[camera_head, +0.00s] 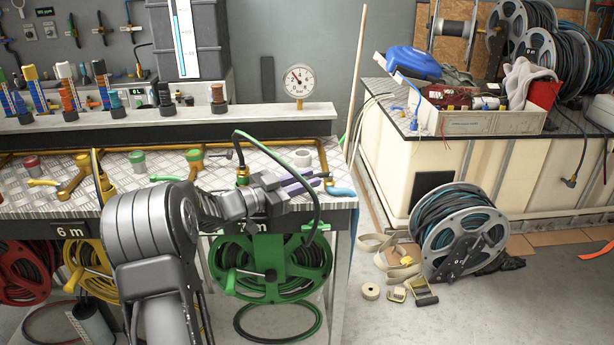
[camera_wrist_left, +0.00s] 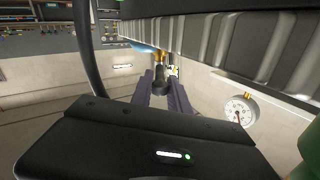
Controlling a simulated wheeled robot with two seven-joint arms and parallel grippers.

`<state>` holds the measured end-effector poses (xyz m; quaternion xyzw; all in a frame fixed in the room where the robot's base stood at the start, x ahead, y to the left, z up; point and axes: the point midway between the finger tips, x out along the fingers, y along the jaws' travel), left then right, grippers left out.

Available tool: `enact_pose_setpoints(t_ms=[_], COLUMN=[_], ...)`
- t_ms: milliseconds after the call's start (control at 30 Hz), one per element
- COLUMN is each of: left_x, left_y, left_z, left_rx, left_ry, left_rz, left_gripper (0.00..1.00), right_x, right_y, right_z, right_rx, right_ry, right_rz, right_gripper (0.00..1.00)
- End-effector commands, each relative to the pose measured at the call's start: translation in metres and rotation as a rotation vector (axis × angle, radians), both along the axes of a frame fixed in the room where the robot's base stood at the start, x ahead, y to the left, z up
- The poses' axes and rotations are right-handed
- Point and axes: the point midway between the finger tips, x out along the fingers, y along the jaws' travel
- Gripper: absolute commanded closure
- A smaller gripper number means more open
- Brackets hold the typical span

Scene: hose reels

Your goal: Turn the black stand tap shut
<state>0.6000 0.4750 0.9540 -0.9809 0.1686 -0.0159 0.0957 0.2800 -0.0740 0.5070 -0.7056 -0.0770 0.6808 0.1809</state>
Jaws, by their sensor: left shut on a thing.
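My left gripper (camera_head: 305,183) reaches over the front right part of the metal bench, its purple-grey fingers pointing right. In the left wrist view the fingers (camera_wrist_left: 163,92) are shut on a black tap knob (camera_wrist_left: 160,80) below a brass fitting (camera_wrist_left: 160,53). In the head view the black knob is mostly hidden at the fingers. A blue lever or spout end (camera_head: 341,191) shows just beyond the fingertips. How far the tap is turned cannot be told. My right gripper is not in view.
A dark hose (camera_head: 316,190) arches over the gripper from a brass fitting (camera_head: 243,175). Taps with green (camera_head: 194,156) and red (camera_head: 32,163) knobs stand left. A green reel (camera_head: 285,265) hangs below. A gauge (camera_head: 299,80) stands on the shelf. The floor to the right holds another reel (camera_head: 458,232).

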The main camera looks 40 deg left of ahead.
Motion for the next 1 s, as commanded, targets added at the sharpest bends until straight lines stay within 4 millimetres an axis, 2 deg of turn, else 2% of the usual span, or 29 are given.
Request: enact_pose_setpoints(t_ms=[300, 333, 500, 833, 1000], left_x=[0.000, 0.001, 0.001, -0.003, -0.021], left_y=[-0.001, -0.001, -0.001, 0.001, 0.008], left_z=[0.002, 0.003, 0.002, 0.001, 0.001], left_rx=[0.002, 0.002, 0.002, 0.001, 0.001], left_ry=[-0.006, -0.006, -0.005, -0.003, -0.003], left_rz=[-0.002, -0.002, -0.002, 0.000, 0.003], left_gripper=[1.00, 0.78, 0.65, 0.65, 0.65], right_x=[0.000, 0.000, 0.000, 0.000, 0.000], right_y=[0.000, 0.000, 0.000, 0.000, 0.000], right_z=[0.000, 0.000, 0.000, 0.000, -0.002], right_rx=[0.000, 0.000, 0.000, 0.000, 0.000], right_ry=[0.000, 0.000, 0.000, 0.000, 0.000], right_rz=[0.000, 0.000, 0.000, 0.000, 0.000], right_gripper=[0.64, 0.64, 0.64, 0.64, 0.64])
